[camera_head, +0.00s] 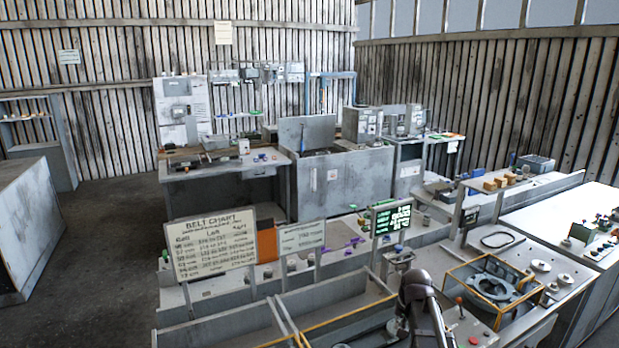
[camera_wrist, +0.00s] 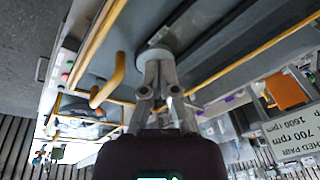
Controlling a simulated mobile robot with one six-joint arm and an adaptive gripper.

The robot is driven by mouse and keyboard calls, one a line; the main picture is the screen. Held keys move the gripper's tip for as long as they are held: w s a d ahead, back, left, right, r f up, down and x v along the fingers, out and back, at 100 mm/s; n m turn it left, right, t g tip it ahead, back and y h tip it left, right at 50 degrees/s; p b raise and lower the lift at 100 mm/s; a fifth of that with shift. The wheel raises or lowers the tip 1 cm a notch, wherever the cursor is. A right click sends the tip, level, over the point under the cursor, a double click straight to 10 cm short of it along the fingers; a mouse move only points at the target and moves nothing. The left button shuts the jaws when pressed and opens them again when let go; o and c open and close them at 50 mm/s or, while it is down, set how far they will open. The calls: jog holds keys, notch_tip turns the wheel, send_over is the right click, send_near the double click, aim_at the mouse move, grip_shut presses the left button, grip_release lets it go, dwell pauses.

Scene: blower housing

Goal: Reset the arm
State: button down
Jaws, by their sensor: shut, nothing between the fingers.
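My gripper (camera_wrist: 157,72) is in the middle of the wrist view, with its two grey fingers together and nothing between them. A pale round disc (camera_wrist: 153,57) shows just beyond the fingertips; I cannot tell whether they touch it. In the head view, my dark arm rises at the bottom, right of centre, in front of the near bench. My fingers cannot be made out clearly there.
Yellow-edged bins (camera_head: 330,305) lie left of my arm. A yellow-framed housing fixture (camera_head: 492,285) stands close to its right. A belt chart sign (camera_head: 212,244) and a green-lit display (camera_head: 392,218) stand behind. Open floor (camera_head: 95,240) lies at the left.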

jog(key=s+a+n+g, duration=0.1)
jog(key=s+a+n, duration=0.1)
jog(key=s+a, duration=0.4)
jog(key=s+a+n, duration=0.2)
jog(key=s+a, duration=0.2)
jog(key=s, duration=0.4)
notch_tip(320, 180, down, 12)
jog(key=s+g+b, duration=0.1)
jog(key=s+b, duration=0.1)
jog(key=b, duration=1)
jog(key=shift+d+f+h, duration=0.25)
jog(key=shift+d+h, duration=0.05)
jog(key=shift+d, duration=0.1)
